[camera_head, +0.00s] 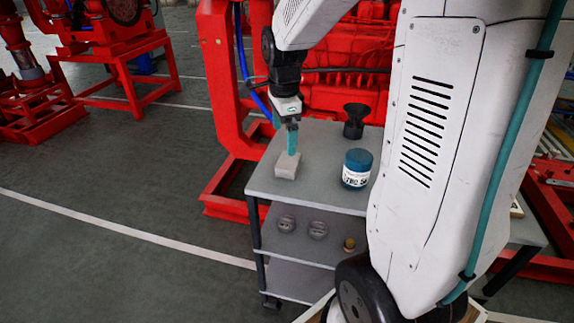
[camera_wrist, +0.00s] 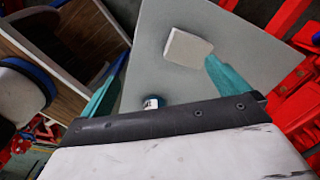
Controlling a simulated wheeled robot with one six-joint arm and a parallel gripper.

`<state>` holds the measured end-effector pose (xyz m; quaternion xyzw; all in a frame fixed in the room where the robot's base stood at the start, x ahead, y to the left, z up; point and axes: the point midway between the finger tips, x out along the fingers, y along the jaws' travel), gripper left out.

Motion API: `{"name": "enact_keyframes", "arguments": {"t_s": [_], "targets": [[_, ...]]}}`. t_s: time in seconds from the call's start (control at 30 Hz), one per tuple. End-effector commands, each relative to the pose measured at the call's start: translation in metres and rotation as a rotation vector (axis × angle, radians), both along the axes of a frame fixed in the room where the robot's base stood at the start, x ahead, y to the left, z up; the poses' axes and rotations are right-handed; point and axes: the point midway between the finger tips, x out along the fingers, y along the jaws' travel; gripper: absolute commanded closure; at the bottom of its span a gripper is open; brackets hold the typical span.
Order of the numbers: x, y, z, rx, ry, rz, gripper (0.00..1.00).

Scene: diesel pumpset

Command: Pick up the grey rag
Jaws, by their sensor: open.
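The grey rag (camera_head: 288,165) is a small, pale grey folded block lying on the top shelf of a grey cart (camera_head: 325,190). In the wrist view the rag (camera_wrist: 187,48) lies flat on the cart top, between the lines of the two fingers and closer to the right one. My gripper (camera_head: 291,140) points down above the rag, with its teal fingers at the rag's far edge in the head view. I cannot tell whether a fingertip touches the rag.
A blue can with a white label (camera_head: 357,168) stands right of the rag on the cart. A black funnel-like item (camera_head: 355,120) stands behind it. The lower shelf holds round grey parts (camera_head: 302,227) and a small yellowish item (camera_head: 349,244). Red machinery (camera_head: 345,85) stands close behind the cart.

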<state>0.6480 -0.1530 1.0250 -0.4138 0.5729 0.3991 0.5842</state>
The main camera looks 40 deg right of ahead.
Motion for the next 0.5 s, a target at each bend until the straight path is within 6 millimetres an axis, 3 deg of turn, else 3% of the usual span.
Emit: {"name": "enact_keyframes", "arguments": {"t_s": [0.03, 0.2, 0.5], "targets": [[0.013, -0.013, -0.017, 0.006, 0.012, -0.123, 0.0], [0.039, -0.042, -0.051, 0.012, 0.022, -0.437, 0.0], [0.048, -0.051, -0.084, 0.015, 0.025, -0.566, 0.0]]}}
